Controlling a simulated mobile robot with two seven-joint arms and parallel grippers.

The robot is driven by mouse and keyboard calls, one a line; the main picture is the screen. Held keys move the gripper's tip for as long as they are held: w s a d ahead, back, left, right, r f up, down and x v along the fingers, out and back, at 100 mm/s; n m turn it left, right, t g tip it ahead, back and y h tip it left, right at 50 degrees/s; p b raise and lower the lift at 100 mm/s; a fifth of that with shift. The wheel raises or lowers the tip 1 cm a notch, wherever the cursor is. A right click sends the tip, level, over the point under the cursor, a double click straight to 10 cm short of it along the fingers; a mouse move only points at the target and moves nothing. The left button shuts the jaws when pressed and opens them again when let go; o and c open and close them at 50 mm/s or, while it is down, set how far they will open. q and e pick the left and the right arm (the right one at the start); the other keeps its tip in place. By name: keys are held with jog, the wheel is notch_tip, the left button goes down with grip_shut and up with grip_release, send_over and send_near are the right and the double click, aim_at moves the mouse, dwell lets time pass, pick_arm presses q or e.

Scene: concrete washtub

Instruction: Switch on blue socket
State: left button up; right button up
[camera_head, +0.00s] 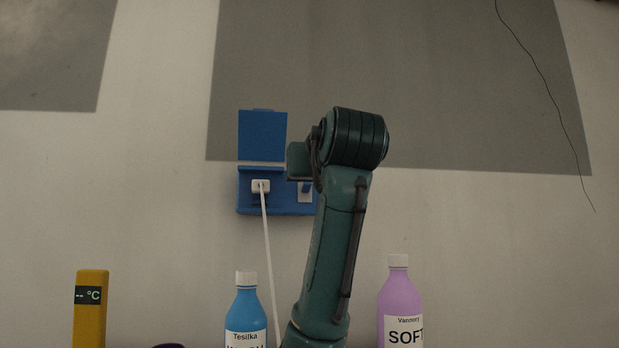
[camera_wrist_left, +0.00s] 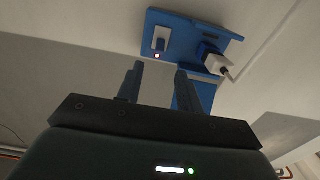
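The blue socket (camera_head: 262,176) is on the wall in the head view, its blue lid (camera_head: 262,135) raised. A white plug (camera_head: 261,186) sits in its left half. A pale switch (camera_head: 305,192) at its right is partly covered by my arm. In the left wrist view the socket (camera_wrist_left: 190,32) appears turned over, with the switch (camera_wrist_left: 161,40) left of the plug (camera_wrist_left: 216,63) and a small glowing spot by the switch. My left gripper (camera_wrist_left: 160,72) has its fingers apart, empty, pointing at the switch; contact is not visible. My right gripper is not in view.
A white cable (camera_head: 267,245) hangs from the plug. Below stand a yellow thermometer (camera_head: 91,310), a blue bottle (camera_head: 246,312) and a purple bottle (camera_head: 399,305). My arm rises between the bottles. The wall right of the socket is clear, apart from a thin dark line.

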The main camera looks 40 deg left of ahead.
aim_at(308, 184)
pick_arm(q)
jog(key=p+x, duration=0.2)
jog(key=x, duration=0.6)
jog(key=shift+w+a, duration=0.1)
jog(key=shift+a, duration=0.15)
grip_shut()
